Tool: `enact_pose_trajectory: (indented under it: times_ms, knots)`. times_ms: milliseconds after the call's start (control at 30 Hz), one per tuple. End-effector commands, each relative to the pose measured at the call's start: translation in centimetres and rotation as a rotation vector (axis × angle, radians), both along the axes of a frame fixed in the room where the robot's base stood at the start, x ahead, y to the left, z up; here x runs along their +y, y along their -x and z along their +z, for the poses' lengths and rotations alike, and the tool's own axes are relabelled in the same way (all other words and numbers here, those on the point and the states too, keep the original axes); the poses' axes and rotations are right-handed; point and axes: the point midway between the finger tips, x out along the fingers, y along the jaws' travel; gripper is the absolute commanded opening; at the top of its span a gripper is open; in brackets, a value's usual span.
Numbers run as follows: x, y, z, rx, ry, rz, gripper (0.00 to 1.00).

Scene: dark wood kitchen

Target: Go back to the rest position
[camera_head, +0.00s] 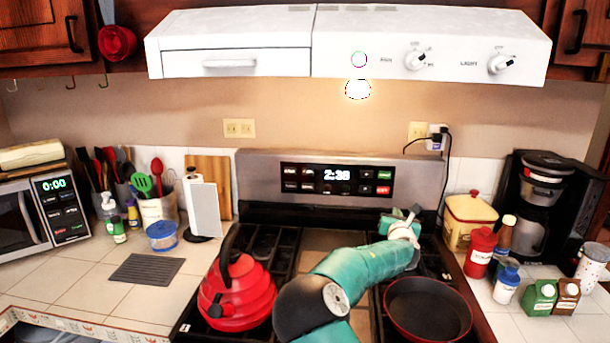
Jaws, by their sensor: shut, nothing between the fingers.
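My teal arm rises from the bottom middle of the view and reaches over the stove (318,250). My gripper (410,232) is at the far end of the arm, over the back right part of the stove, near the control panel. It is small and partly hidden by my own wrist. The gripper is shut and holds nothing. A red kettle (240,295) stands on the left burners, left of my arm. A dark pan with a red rim (428,308) sits on the front right burner, below and right of my arm.
A white range hood (340,45) hangs above the stove. The left counter holds a microwave (40,215), utensils, a paper towel holder (203,208) and a dark mat (147,270). The right counter holds a yellow canister (468,222), a coffee maker (540,205) and several small containers.

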Motion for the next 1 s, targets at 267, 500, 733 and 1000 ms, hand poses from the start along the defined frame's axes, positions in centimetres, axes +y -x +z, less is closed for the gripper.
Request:
enact_pose_trajectory:
  times_ms: [267, 500, 733, 1000]
  knots:
    - [-5.5, 7.0, 0.0, -0.061, -0.638, -0.269, 0.00]
    - [-4.8, 13.3, -0.7, -0.104, -1.190, -0.473, 0.00]
    - [-0.6, 19.4, -0.2, -0.114, -1.652, -0.648, 0.00]
    - [6.4, 27.6, 1.8, -0.087, -2.074, -0.861, 0.00]
